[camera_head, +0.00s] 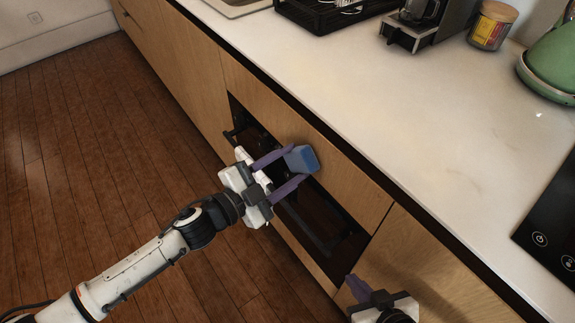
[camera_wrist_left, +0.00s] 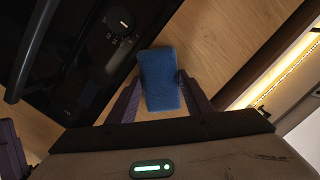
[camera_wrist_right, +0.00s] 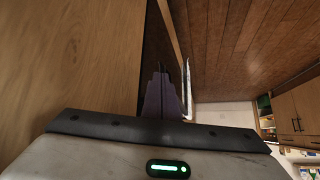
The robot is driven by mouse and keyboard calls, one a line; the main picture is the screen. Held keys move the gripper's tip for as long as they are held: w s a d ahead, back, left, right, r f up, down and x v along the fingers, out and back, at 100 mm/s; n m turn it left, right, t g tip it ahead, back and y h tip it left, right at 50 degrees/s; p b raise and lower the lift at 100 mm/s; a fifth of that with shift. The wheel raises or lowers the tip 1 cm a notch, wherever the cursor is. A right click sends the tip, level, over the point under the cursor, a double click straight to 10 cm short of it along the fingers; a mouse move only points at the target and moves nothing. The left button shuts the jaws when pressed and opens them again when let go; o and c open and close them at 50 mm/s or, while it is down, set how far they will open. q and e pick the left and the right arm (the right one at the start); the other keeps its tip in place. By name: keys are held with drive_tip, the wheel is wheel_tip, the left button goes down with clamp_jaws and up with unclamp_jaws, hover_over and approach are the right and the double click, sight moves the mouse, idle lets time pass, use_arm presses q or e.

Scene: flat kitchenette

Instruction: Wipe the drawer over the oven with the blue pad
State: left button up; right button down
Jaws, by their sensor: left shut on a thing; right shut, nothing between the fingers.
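The blue pad (camera_head: 302,159) is held between the purple fingers of my left gripper (camera_head: 287,172). It also shows in the left wrist view (camera_wrist_left: 160,80), upright between the fingers. The wooden drawer front (camera_head: 345,178) runs above the dark oven (camera_head: 325,222). The pad is at the drawer front; I cannot tell for sure whether it touches the wood. My right gripper (camera_head: 355,285) is at the lower right of the head view, near the cabinet right of the oven. Its fingers are together and empty in the right wrist view (camera_wrist_right: 161,95).
The pale countertop (camera_head: 420,120) overhangs the drawer. On it stand a black rack (camera_head: 325,15), a coffee machine (camera_head: 420,25), a jar (camera_head: 491,25), a green kettle (camera_head: 552,60) and a black hob (camera_head: 555,235). The wooden floor (camera_head: 90,180) at left is clear.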

sight(305, 174)
use_arm(q)
drive_tip(key=shift+s+d+p, duration=0.3)
drive_tip(key=shift+s+d, duration=0.25)
drive_tip(key=shift+s, duration=0.15)
drive_tip(key=shift+s+d+p, duration=0.4)
drive_tip(key=shift+s+d, duration=0.3)
drive_tip(key=shift+s, duration=0.15)
drive_tip(key=shift+w+a+r, duration=0.15)
drive_tip(key=shift+w+a, duration=0.4)
drive_tip(key=shift+w, duration=0.35)
drive_tip(key=shift+w+a+r, duration=0.1)
drive_tip(key=shift+w+a, duration=0.45)
drive_tip(key=shift+w, duration=0.35)
